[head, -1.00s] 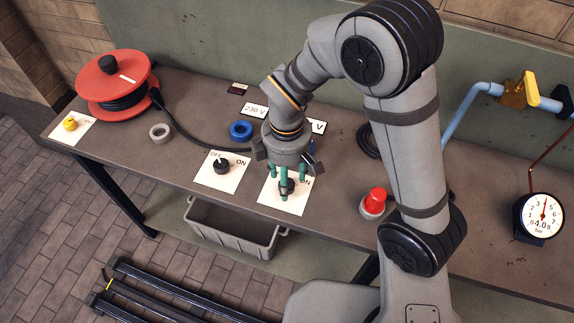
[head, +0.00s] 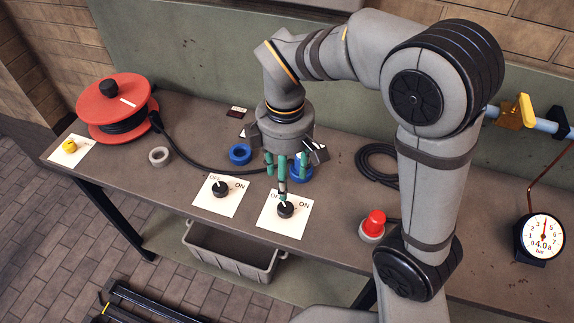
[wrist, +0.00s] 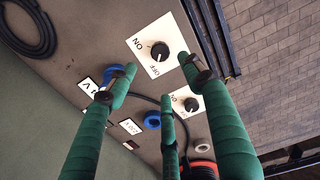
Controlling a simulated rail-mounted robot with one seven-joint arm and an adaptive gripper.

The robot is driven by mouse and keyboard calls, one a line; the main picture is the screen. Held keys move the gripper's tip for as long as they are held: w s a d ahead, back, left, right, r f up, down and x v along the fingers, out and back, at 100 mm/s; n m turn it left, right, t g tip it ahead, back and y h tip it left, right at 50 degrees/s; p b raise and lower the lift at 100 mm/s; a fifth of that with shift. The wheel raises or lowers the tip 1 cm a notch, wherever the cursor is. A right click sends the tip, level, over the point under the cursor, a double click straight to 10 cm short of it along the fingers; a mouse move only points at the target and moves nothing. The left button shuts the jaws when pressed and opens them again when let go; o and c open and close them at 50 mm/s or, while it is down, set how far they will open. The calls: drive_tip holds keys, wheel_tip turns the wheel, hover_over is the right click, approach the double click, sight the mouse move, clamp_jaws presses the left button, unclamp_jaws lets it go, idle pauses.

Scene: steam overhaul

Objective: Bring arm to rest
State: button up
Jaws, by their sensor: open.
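My gripper (head: 287,177) is open and empty, with green fingers pointing down over the workbench (head: 330,230). It is above and just behind a black rotary knob (head: 285,209) on a white ON/OFF plate, apart from it. In the wrist view my green fingers (wrist: 160,95) are spread, and that knob (wrist: 160,51) shows beyond them. A second black knob (head: 220,188) on another ON/OFF plate is to the left; it also shows in the wrist view (wrist: 191,104).
A pressure gauge (head: 541,238) is at the right. A grey bin (head: 232,252) is below the bench.

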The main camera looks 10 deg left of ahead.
sight(286, 207)
wheel_tip(286, 207, down, 12)
drive_tip(key=shift+f, duration=0.1)
idle(0.6)
